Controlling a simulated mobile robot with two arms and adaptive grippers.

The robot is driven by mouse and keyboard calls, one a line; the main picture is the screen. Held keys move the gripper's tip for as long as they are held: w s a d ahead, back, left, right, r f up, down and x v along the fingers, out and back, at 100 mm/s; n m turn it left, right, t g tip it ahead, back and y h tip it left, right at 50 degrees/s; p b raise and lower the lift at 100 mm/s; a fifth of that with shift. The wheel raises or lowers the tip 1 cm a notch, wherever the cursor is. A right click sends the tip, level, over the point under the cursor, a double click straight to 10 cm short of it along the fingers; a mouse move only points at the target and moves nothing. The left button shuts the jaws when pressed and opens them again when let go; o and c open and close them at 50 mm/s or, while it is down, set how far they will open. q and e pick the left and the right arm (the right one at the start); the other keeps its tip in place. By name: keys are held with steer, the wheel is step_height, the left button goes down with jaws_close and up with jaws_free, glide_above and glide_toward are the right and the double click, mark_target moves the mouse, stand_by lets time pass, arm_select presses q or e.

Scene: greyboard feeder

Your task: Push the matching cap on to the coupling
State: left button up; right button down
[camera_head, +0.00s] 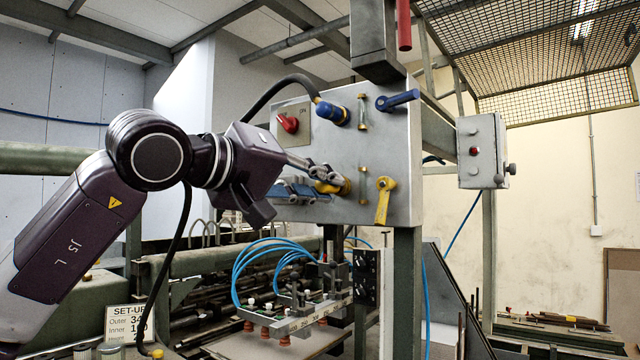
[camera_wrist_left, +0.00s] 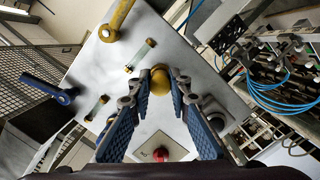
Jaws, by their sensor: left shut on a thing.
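My left gripper (camera_head: 328,179) is at the lower part of the grey panel (camera_head: 400,150). It is shut on a round yellow cap (camera_wrist_left: 160,79), which sits between the fingertips in the left wrist view. In the head view the fingers partly cover yellow parts (camera_head: 343,186) close to the panel face. I cannot tell whether the cap is seated on a coupling, as the fingers hide the join. A blue coupling (camera_head: 331,113) with a dark hose stands out above the gripper. My right gripper is not in view.
The panel carries a blue lever (camera_head: 398,100), a yellow lever (camera_head: 384,200) and a red switch (camera_head: 288,123). Two small sight glasses (camera_head: 362,111) (camera_wrist_left: 140,55) stand on its face near the gripper. Suction cups with blue tubes (camera_head: 283,325) hang below.

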arm_select(q)
steer(key=shift+w+d, duration=0.15)
steer(key=shift+w, duration=0.1)
steer(key=o, duration=1)
steer(key=shift+s, duration=0.1)
steer(key=v, duration=1.2)
